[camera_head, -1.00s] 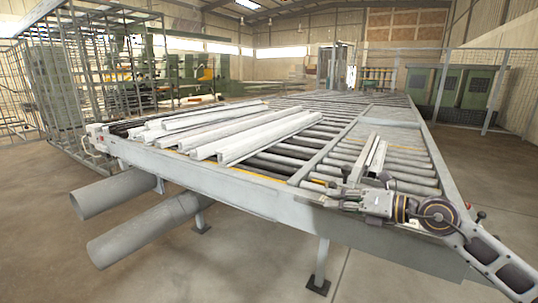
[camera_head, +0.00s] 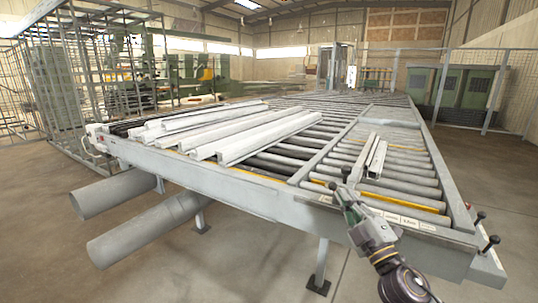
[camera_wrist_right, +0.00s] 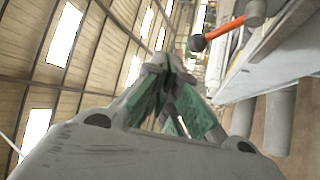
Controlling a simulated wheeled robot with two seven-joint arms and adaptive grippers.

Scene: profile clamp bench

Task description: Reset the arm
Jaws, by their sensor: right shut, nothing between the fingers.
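My right gripper (camera_head: 342,193) is in front of the bench's near edge at the right, with its arm rising from the bottom of the head view. Its green-lined fingers are shut and empty; they also show shut in the right wrist view (camera_wrist_right: 168,68). A small lever with a black knob (camera_head: 345,171) stands just above the fingertips in the picture; I cannot tell whether they touch. Two short metal profiles (camera_head: 376,157) lie on the rollers behind it. In the right wrist view an orange lever with a dark knob (camera_wrist_right: 222,29) is apart from the fingers. My left gripper is not in view.
Long white profiles (camera_head: 235,135) lie on the roller bench (camera_head: 270,203) at the left. Two black-knobbed levers (camera_head: 486,230) stand at the near right corner. Grey pipes (camera_head: 150,228) lie below the bench. The floor in front is clear.

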